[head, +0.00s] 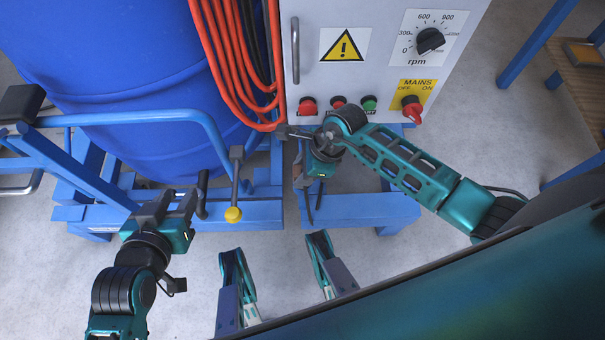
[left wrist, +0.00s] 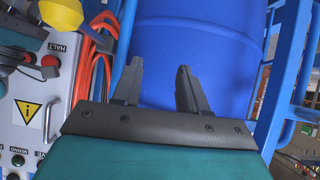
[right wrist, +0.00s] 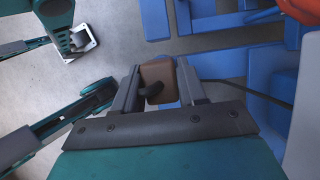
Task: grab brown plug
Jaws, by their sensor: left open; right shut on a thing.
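The brown plug (right wrist: 160,80) is a small brown block with a dark rounded part on its near face. It sits between the fingers of my right gripper (right wrist: 158,72), which is shut on it. In the head view my right gripper (head: 303,172) is below the cabinet's left side, by the blue frame; the plug is small and partly hidden there. A dark cable runs off to the right behind the gripper in the right wrist view. My left gripper (head: 170,204) is open and empty in front of the blue drum (head: 130,70); its spread fingers also show in the left wrist view (left wrist: 158,72).
The grey control cabinet (head: 375,60) has a dial, buttons and a red mains switch (head: 411,108). Orange hoses (head: 235,60) hang at its left. A lever with a yellow knob (head: 233,214) stands between my grippers. Blue frame beams (head: 360,208) lie low; a wooden table (head: 585,90) is at right.

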